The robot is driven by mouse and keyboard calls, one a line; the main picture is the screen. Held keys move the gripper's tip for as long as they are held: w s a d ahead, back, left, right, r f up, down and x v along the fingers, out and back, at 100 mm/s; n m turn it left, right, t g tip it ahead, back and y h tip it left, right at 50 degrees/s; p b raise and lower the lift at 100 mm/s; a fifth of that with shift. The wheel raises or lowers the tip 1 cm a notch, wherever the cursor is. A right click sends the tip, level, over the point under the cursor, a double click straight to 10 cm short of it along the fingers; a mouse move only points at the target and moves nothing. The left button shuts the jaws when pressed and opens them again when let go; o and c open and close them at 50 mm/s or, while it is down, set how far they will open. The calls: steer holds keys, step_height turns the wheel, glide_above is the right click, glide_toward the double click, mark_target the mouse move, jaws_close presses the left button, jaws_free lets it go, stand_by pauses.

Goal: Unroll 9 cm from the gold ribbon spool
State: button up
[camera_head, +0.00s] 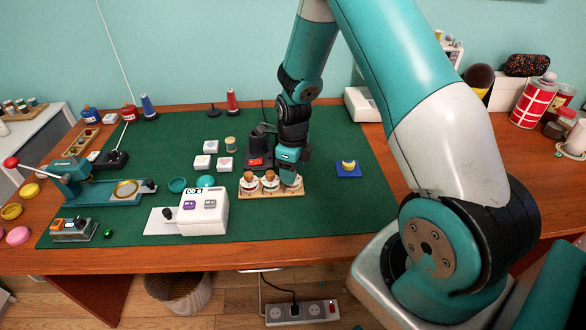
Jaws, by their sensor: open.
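My gripper (289,170) points down over the right end of a wooden rack (272,194). Its fingers are at the rightmost of three small white, wooden-topped pieces standing in the rack; I cannot tell whether they touch it. The other two pieces (250,184) stand to its left. A small tan-topped, spool-like item (230,143) stands on the green mat behind and left of the rack. I cannot clearly tell which item is the gold ribbon spool. No unrolled ribbon can be made out.
A white device (204,218) with a small display stands left of the rack. A teal press (80,186) is farther left. A blue pad (348,173) with a yellow item lies right. A dark device (262,143) stands behind the gripper. The green mat (320,210) is clear in front.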

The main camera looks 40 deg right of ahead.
steer(key=c, duration=0.9)
steer(key=shift+d, duration=0.1)
steer(key=shift+n, duration=0.4)
steer(key=shift+c, duration=0.2)
